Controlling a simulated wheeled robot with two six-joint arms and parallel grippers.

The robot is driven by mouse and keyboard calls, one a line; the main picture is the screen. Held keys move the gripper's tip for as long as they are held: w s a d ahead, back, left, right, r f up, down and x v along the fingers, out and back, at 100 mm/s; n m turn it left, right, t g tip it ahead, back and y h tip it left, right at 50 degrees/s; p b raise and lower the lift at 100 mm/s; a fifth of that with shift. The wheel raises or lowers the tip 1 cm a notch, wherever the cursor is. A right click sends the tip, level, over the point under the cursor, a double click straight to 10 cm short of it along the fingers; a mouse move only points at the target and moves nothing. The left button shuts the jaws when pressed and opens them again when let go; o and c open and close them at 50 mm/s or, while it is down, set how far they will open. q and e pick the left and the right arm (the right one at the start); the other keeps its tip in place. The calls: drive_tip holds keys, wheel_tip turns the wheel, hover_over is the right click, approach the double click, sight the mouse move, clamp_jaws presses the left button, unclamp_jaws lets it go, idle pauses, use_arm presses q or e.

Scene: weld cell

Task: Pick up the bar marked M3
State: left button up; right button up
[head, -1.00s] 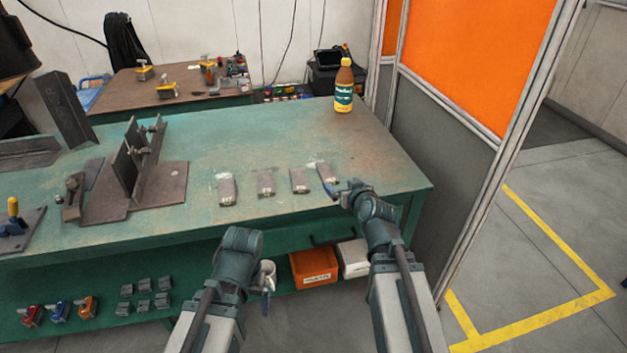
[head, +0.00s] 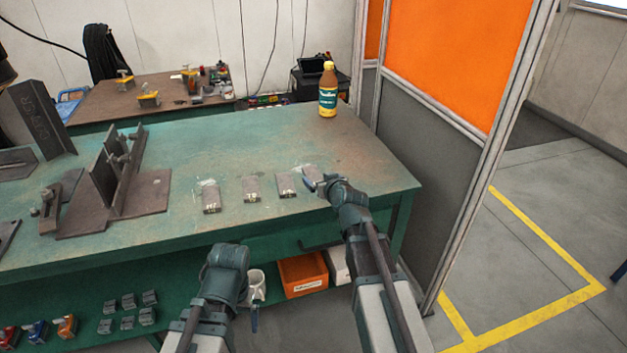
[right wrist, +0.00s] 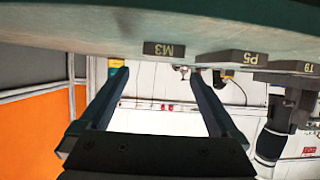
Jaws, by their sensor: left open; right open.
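The bar marked M3 (right wrist: 164,50) shows its label upside down in the right wrist view, near the table edge. It appears to be the rightmost bar (head: 310,172) of the row in the head view, where its label is partly hidden by my gripper. My right gripper (right wrist: 158,75) is open and empty, its fingers pointing toward the M3 bar and spread to either side of it in the picture. In the head view my right gripper (head: 325,187) is at that bar's near end; contact is unclear. My left gripper (head: 254,318) hangs low in front of the table, small and partly hidden.
Bars marked P5 (right wrist: 240,57) and T9 (right wrist: 310,66) lie beside M3, with another bar (head: 209,197) at the row's left end. A bottle (head: 328,90) stands at the back right. A steel fixture (head: 110,190) stands left on the green table (head: 240,145).

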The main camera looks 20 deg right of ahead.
sight(314, 175)
drive_tip(key=shift+w+f+b, duration=0.3)
drive_tip(key=shift+w+b, duration=0.05)
drive_tip(key=b+x, duration=0.2)
drive_tip(key=x, duration=0.2)
drive_tip(key=shift+w+a+f, duration=0.1)
drive_tip(key=shift+f, duration=0.15)
drive_tip(key=shift+r, duration=0.1)
drive_tip(key=shift+c, duration=0.4)
clamp_jaws()
